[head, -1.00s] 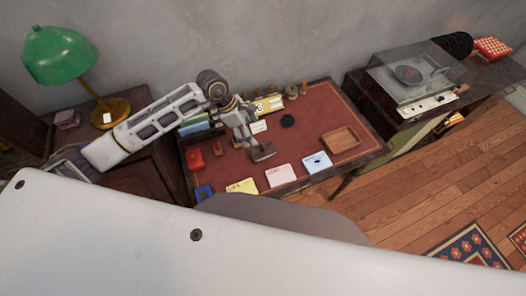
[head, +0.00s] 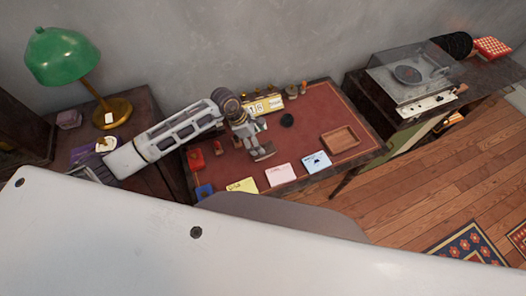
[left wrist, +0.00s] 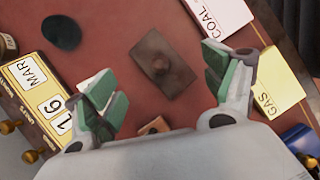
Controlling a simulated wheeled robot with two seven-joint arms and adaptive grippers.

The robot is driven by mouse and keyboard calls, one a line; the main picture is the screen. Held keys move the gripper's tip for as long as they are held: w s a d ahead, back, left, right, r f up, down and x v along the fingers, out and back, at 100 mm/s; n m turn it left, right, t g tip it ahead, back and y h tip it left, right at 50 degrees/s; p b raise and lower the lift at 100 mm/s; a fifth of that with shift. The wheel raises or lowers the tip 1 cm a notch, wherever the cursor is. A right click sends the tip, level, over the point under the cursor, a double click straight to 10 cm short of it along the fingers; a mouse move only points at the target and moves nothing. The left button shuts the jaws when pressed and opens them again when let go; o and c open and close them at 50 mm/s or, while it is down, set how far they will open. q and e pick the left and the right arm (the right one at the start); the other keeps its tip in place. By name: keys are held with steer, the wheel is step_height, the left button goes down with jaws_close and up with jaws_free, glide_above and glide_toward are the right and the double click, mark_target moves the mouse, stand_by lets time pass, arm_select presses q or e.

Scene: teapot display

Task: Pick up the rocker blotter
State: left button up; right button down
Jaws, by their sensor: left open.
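The rocker blotter (head: 264,153), a dark brown rectangular piece with a round knob, lies on the red desk top (head: 310,115). I cannot tell the exact height gap. My right gripper is not in view.
A MAR 16 calendar block (left wrist: 36,88) and a dark round object (left wrist: 61,32) lie near the blotter. COAL (left wrist: 214,17) and GAS (left wrist: 272,84) cards lie along the front. A wooden tray (head: 341,139) sits right. Bare desk lies between the dark object and tray.

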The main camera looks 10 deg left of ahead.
mark_target(263, 146)
arm_select(q)
steer(key=shift+f, duration=0.1)
steer(key=shift+s+d+f+p, duration=0.1)
steer(key=shift+d+f+p, duration=0.25)
steer(key=shift+f, duration=0.25)
steer(key=shift+s+d+f+p, duration=0.1)
steer(key=shift+d+f+p, duration=0.25)
steer(key=shift+f, duration=0.25)
steer(key=shift+x, duration=1.1)
steer(key=shift+a, duration=0.1)
steer(key=c, duration=1.7)
